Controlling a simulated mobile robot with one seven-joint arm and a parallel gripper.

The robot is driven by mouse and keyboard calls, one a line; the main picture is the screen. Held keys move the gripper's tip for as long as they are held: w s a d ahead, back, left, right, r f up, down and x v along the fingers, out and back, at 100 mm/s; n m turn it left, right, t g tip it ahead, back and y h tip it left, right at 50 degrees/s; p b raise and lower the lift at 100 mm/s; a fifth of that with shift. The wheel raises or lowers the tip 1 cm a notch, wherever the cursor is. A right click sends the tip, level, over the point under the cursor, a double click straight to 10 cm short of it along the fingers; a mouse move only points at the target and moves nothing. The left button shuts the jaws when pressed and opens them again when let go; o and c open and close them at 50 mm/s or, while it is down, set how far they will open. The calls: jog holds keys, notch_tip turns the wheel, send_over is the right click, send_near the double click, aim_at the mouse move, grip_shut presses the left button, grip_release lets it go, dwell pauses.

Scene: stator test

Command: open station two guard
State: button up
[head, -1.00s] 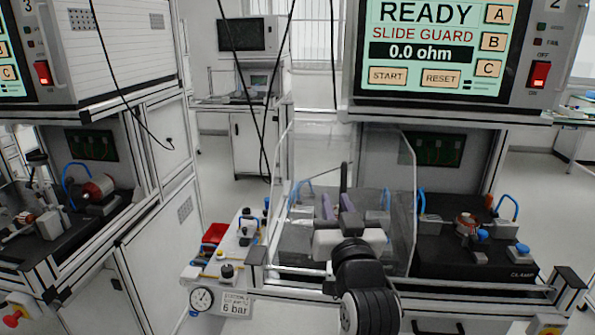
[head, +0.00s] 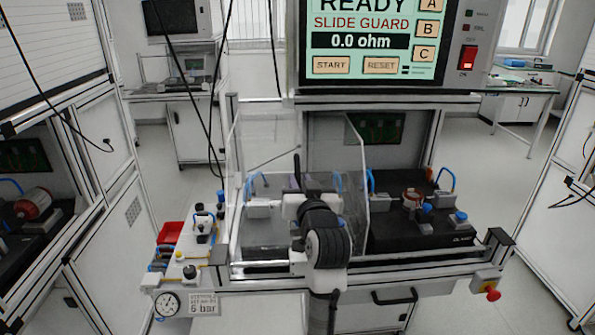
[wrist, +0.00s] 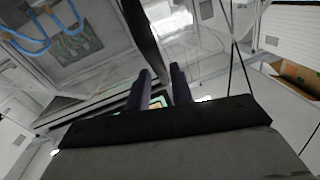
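The guard (head: 262,140) is a clear panel over the left half of the station bench in the head view. The right half, with a copper-red stator (head: 412,197), is uncovered. A dark upright bar (head: 297,165), apparently the guard's handle, stands near the panel's middle. My gripper (head: 294,186) is at this bar, with my wrist in front hiding part of it. In the wrist view the two dark fingers (wrist: 160,85) stand a little apart, and the dark bar (wrist: 140,28) runs down to the gap between them. Whether they press on it is unclear.
The screen (head: 372,40) above reads SLIDE GUARD and 0.0 ohm. A pressure gauge (head: 168,304) and valve panel are at the bench's left end. A red emergency button (head: 492,294) is at its right front. Cables hang at the back left. Another station stands at far left.

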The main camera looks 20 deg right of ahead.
jog(key=shift+w+d+p, duration=0.1)
jog(key=shift+w+p, duration=0.2)
jog(key=shift+w, duration=1.15)
jog(key=shift+c, duration=0.2)
grip_shut()
